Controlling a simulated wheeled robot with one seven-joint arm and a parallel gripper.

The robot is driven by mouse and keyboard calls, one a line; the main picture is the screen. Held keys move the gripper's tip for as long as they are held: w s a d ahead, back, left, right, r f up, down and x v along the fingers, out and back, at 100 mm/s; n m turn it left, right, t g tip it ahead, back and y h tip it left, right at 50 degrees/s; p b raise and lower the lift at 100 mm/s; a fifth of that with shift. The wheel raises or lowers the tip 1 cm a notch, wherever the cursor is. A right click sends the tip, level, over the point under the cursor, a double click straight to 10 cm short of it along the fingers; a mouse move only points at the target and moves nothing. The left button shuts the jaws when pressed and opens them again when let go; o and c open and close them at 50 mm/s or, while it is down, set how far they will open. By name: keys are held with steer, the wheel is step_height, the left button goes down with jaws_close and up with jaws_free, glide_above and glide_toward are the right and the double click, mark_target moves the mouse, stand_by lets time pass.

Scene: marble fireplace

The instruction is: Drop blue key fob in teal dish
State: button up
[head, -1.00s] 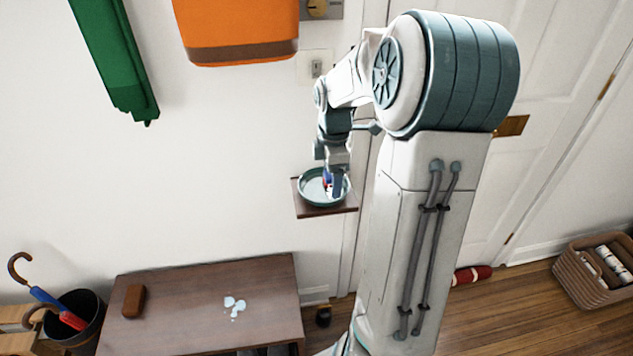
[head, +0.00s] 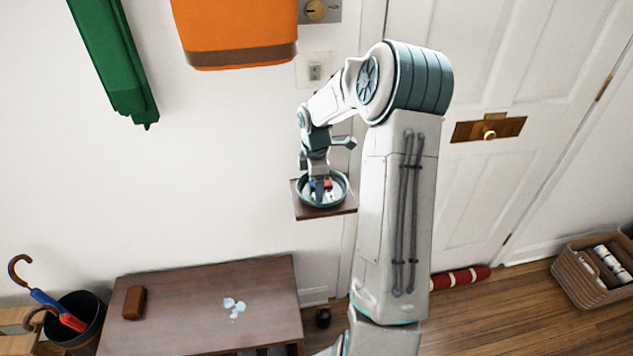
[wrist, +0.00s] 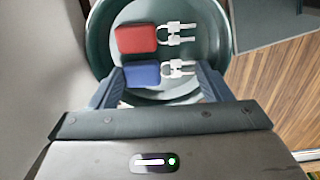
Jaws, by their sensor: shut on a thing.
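The teal dish (head: 343,199) sits on a small wall shelf; it also fills the upper middle of the wrist view (wrist: 98,35). My gripper (head: 318,187) points down into the dish. In the wrist view my gripper (wrist: 160,72) is shut on the blue key fob (wrist: 142,74), which lies crosswise between the fingers with its white keys (wrist: 180,68) on the right. The blue fob is over the dish; whether it touches the dish floor I cannot tell. A red key fob (wrist: 136,39) with white keys lies in the dish just beyond it.
The small brown shelf (head: 332,212) carries the dish against the wall, beside the door frame. Below is a wooden bench (head: 190,305) with a brown case (head: 134,302) and pale blue pieces (head: 234,306). An orange hanging item (head: 236,35) is above left.

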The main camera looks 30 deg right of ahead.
steer(key=shift+s+f, duration=0.1)
steer(key=shift+f, duration=0.2)
steer(key=shift+f, duration=0.15)
steer(key=o, duration=0.8)
steer(key=shift+s, duration=0.1)
steer(key=shift+c, duration=0.2)
step_height(320, 180, up, 13)
steer(key=shift+d+f, duration=0.1)
steer(key=shift+f, duration=0.05)
